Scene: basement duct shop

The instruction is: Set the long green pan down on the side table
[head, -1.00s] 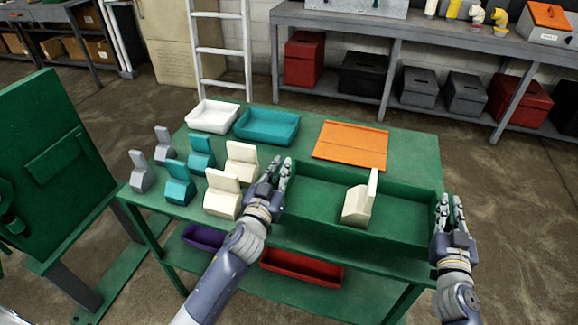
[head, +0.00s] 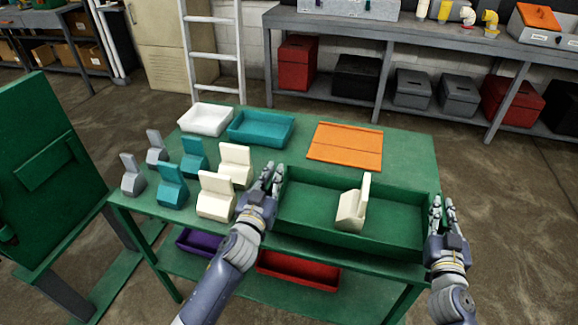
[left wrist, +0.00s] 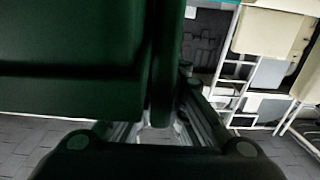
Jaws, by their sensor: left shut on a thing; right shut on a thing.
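The long green pan (head: 300,208) is level at the front right of the green side table (head: 405,150), with one cream angled block (head: 352,208) standing in it. My left gripper (head: 270,182) is shut on the pan's left end. My right gripper (head: 440,212) is shut on its right end. In the left wrist view the pan's dark green wall (left wrist: 75,95) fills the upper left, its edge between my left fingers (left wrist: 160,125). The pan's underside is hidden, so I cannot tell whether it touches the tabletop.
An orange panel (head: 345,145), a teal tray (head: 262,127) and a white tray (head: 205,119) lie behind. Several grey, teal and cream blocks (head: 216,195) stand left of the pan. A red tray (head: 298,270) and a purple tray (head: 200,241) are on the lower shelf.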

